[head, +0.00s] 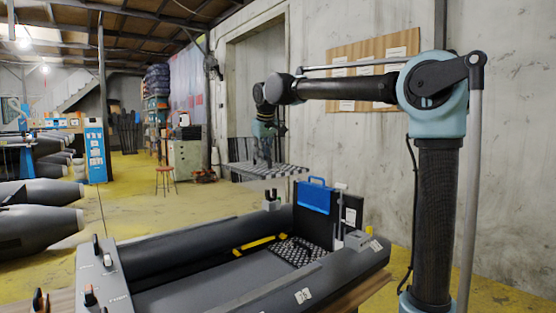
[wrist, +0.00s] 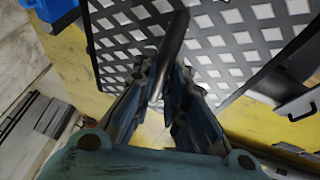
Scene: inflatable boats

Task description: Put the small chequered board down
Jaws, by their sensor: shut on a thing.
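The small chequered board (head: 246,170) is a flat dark panel with pale diamond squares. My gripper (head: 267,158) is shut on it from above and holds it roughly level in the air, beyond the far side of the grey inflatable boat (head: 170,258). The fingertips' exact contact is partly hidden.
A similar chequered panel (head: 298,251) lies inside the boat, near a yellow bar (head: 258,244). A blue case (head: 314,196) and a dark upright panel (head: 350,212) stand at the boat's far right. Yellow floor (head: 215,205) is open to the left behind the boat.

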